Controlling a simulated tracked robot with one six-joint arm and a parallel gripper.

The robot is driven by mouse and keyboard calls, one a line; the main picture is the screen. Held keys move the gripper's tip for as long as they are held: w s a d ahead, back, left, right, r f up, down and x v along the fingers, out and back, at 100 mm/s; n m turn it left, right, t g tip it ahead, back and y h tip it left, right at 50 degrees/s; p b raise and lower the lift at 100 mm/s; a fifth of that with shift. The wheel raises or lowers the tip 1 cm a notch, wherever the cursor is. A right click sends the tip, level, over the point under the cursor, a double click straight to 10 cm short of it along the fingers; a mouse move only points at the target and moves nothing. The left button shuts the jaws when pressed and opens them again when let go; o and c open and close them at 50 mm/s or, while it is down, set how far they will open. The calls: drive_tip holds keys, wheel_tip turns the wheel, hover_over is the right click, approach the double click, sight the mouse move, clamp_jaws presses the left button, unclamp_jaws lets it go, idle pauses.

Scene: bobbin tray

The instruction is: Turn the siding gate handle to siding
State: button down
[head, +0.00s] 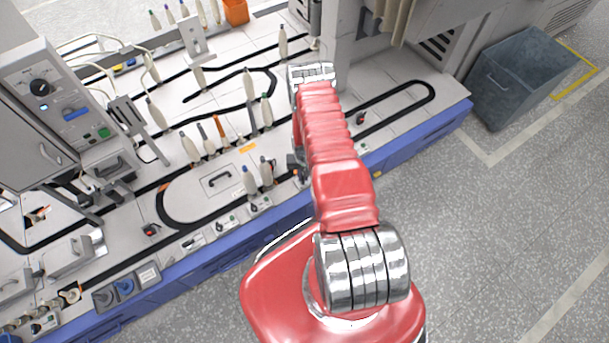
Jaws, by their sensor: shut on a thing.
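My gripper (296,168) is low at the front edge of the bench, just left of my red arm. It looks small and dark, and the arm hides part of it. It is shut on what appears to be the siding gate handle, in line with the row of small control plates along the front edge. The jaws and arm cover most of the handle, so I cannot tell which way it points. A black track (165,205) loops across the white bench top behind the plates.
Pale bobbins on pegs, including one (250,181) left of my gripper, stand close by. Small red-and-black parts sit at the right (361,118) and left (150,230). A grey control box (40,85) stands at the left. A grey bin (515,80) is on the floor.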

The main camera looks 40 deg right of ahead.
sight(303, 177)
drive_tip(key=shift+s+a+f, duration=0.1)
drive_tip(key=shift+s+a, duration=0.05)
drive_tip(key=shift+a, duration=0.05)
drive_tip(key=c, duration=2.1)
unclamp_jaws()
drive_tip(key=o, duration=0.3)
drive_tip(key=shift+d, duration=0.15)
wheel_tip(303, 177, up, 14)
drive_tip(key=shift+f, duration=0.1)
